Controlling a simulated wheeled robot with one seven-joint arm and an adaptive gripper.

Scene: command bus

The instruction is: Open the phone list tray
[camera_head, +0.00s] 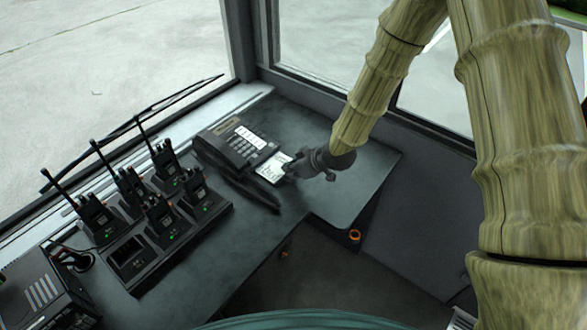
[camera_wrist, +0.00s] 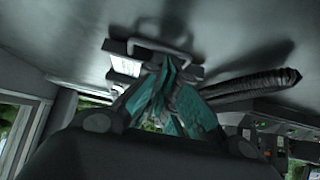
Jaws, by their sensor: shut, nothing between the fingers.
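The black desk phone (camera_head: 233,143) sits on the dark counter with its handset (camera_head: 238,184) along its front left side. The phone list tray (camera_head: 271,167), with a white printed sheet, extends from the phone's right end. My gripper (camera_head: 291,168) is shut and empty at the tray's outer end; whether it touches the tray cannot be told. In the wrist view, my gripper's teal fingers (camera_wrist: 166,72) come together in front of the tray, whose white sheet (camera_wrist: 125,66) shows to their left. The fingers hide part of the tray.
Several radios (camera_head: 160,220) with upright antennas stand in a charger left of the phone. A black box (camera_head: 42,290) is at the lower left. Windows border the counter (camera_head: 350,190) behind. The counter's right end is clear beyond my gripper.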

